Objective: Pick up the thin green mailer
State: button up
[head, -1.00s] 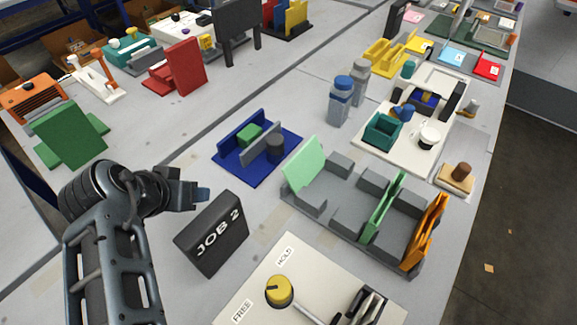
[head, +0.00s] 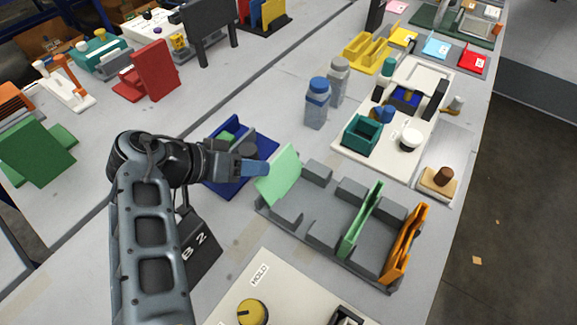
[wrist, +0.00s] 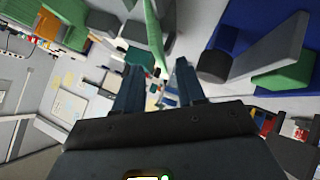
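A light green flat panel (head: 278,176) leans at the left end of a grey slotted rack (head: 323,236). A second thin green panel (head: 361,219) stands upright farther right in the rack. I cannot tell from looks alone which one is the mailer. My gripper (head: 262,168) is at the left edge of the leaning panel in the head view. In the wrist view my gripper's two fingers (wrist: 159,66) are apart, and a green panel (wrist: 153,32) seen edge-on lies ahead, in line with the gap. Contact cannot be made out.
An orange panel (head: 407,243) stands at the rack's right end. A blue tray (head: 264,148) with blocks lies behind my gripper. The black job sign (head: 203,252) is partly hidden by my arm. Two grey bottles (head: 316,108) stand behind the rack. A dial board (head: 275,290) lies in front.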

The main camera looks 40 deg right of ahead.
aim_at(275, 165)
jog(key=p+x, duration=0.1)
jog(key=x, duration=0.6)
jog(key=shift+r, duration=0.1)
grip_shut()
dwell(0.3)
